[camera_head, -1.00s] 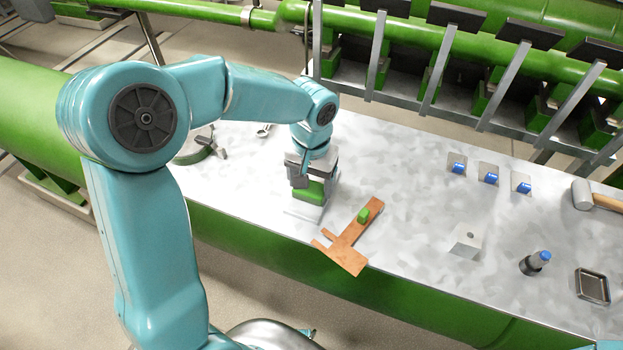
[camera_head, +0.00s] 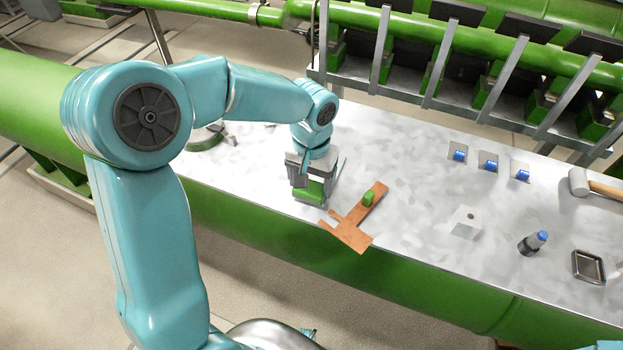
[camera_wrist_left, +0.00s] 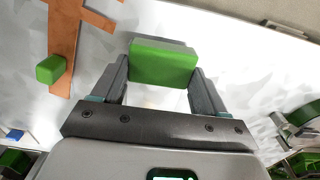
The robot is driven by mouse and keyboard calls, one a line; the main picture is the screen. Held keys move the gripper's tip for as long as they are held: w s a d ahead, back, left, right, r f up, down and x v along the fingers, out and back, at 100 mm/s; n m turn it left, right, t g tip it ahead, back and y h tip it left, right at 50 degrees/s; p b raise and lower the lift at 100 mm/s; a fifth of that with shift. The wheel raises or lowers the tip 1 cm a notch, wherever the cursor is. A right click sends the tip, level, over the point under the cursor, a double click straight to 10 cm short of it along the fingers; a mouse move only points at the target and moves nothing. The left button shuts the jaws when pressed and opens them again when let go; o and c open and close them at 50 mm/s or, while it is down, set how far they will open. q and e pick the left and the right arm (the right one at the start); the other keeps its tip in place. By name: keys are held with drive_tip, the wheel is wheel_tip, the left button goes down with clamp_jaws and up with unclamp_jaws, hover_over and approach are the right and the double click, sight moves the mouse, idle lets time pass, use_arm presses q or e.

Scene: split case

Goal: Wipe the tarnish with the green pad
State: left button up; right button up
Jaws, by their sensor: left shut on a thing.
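My left gripper (camera_head: 313,190) is shut on the green pad (camera_head: 311,192), a block that shows between the two fingers in the left wrist view (camera_wrist_left: 163,64). It is over the front part of the metal bench top, left of a flat copper-coloured piece (camera_head: 347,233). I cannot tell whether the pad touches the bench. A small green block (camera_head: 369,198) sits on the copper-coloured piece, and shows in the wrist view too (camera_wrist_left: 50,69). No patch stands out clearly as tarnish. My right gripper is out of view.
On the bench are several blue-marked holders (camera_head: 488,165), a pale square block (camera_head: 466,221), a blue-capped bottle (camera_head: 532,243), a dark tray (camera_head: 588,267) and a mallet (camera_head: 580,182). A metal rack (camera_head: 430,75) borders the back. The bench middle is largely clear.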

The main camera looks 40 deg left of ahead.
use_arm(q)
drive_tip(key=shift+a+r, duration=0.15)
drive_tip(key=shift+w+r+p, duration=0.15)
drive_tip(key=shift+r+p, duration=0.3)
drive_tip(key=shift+r, duration=0.35)
drive_tip(key=shift+s+d+r+p, duration=0.1)
drive_tip(key=shift+r+p, duration=0.2)
drive_tip(key=shift+r, duration=0.15)
drive_tip(key=shift+s+d+r+p, duration=0.1)
drive_tip(key=shift+r+p, duration=0.15)
drive_tip(key=shift+r, duration=0.2)
drive_tip(key=shift+w+a+r+p, duration=0.2)
drive_tip(key=shift+w+r+p, duration=0.05)
drive_tip(key=shift+r+p, duration=0.75)
drive_tip(key=shift+r, duration=0.05)
drive_tip(key=shift+s+d+r+p, duration=0.15)
drive_tip(key=shift+r+p, duration=0.45)
drive_tip(key=shift+r, duration=0.55)
drive_tip(key=shift+p, duration=0.3)
